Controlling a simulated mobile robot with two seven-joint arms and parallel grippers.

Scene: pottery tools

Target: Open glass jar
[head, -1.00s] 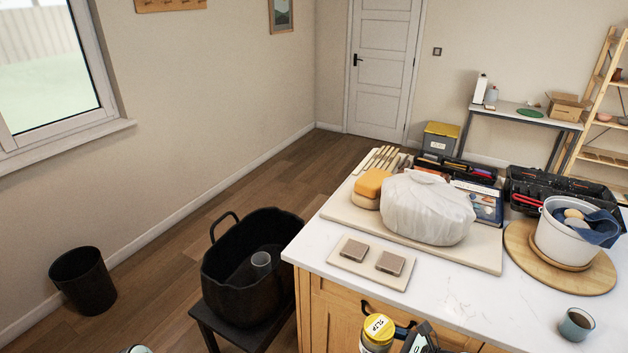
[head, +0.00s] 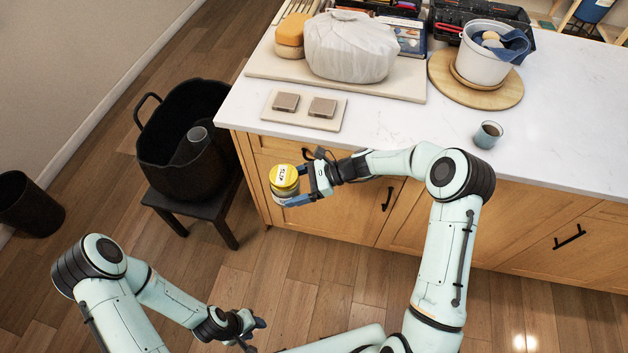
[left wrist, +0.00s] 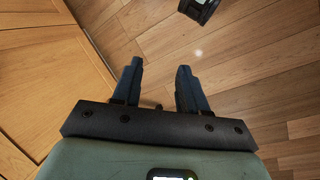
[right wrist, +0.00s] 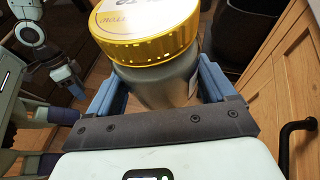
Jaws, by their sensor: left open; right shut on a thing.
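The glass jar (head: 285,196) has a yellow lid (head: 284,177) with a white label reading SLIP. It is held roughly upright in the air in front of the cabinet. My right gripper (head: 292,198) is shut around the jar's body, below the lid. In the right wrist view the yellow lid (right wrist: 146,40) sits on the grey jar body (right wrist: 165,86) between the blue fingers. My left gripper (head: 257,332) is low at the bottom of the head view, apart from the jar. In the left wrist view its fingers (left wrist: 158,78) are open and empty above the wood floor.
The counter (head: 400,118) with wooden cabinet doors (head: 340,212) stands behind the jar. A black tub (head: 175,160) rests on a dark stool (head: 205,207) at left. A small cup (head: 488,135) is near the counter edge. The floor between my arms is clear.

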